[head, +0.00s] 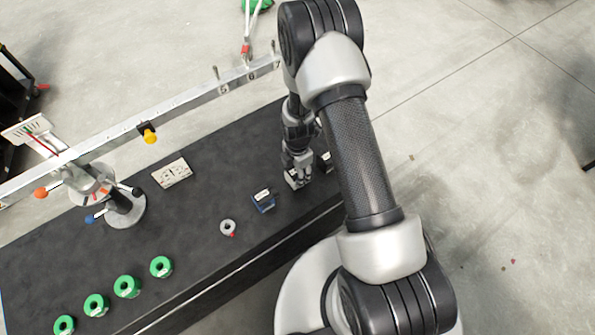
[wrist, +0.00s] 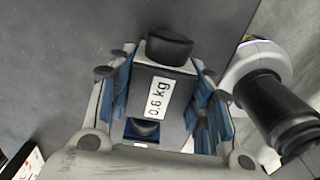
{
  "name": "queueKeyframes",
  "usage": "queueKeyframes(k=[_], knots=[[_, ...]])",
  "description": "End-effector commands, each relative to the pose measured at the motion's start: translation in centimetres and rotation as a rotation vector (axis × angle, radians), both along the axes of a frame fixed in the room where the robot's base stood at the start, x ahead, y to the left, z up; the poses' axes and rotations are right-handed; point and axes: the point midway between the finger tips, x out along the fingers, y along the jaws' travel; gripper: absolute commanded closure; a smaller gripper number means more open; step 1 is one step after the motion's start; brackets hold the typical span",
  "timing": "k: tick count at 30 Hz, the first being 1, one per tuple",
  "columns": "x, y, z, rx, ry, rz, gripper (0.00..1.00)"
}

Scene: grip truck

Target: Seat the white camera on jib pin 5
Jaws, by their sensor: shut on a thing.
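My gripper (head: 297,170) is low over the dark table near its right end. In the wrist view its blue-padded fingers (wrist: 160,105) are shut on both sides of the white camera (wrist: 168,80), a pale box with a black lens and a "0.6 kg" label. In the head view only a little of the camera (head: 293,182) shows under the gripper; I cannot tell whether it touches the table. The jib beam (head: 185,103) runs across the back. Jib pin 5 (head: 216,73) appears to be the bare upright pin above the tag that seems to read 5.
A blue camera (head: 263,203) stands left of my gripper, and a dark one (head: 325,161) to the right. A grey ring (head: 228,227), green rings (head: 127,286) and a card (head: 171,173) lie on the table (head: 200,200).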

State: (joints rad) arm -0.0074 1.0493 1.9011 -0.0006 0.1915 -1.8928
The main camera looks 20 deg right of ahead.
Motion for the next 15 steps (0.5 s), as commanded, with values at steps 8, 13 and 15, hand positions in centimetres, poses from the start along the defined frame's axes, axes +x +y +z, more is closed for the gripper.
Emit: queueKeyframes(k=[8, 13, 15], knots=[[0.1, 0.0, 1.3, 0.0, -0.001, 0.0, 0.73], [0.1, 0.0, 2.0, 0.0, -0.001, 0.0, 0.73], [0.1, 0.0, 2.3, 0.0, -0.002, 0.0, 0.73]])
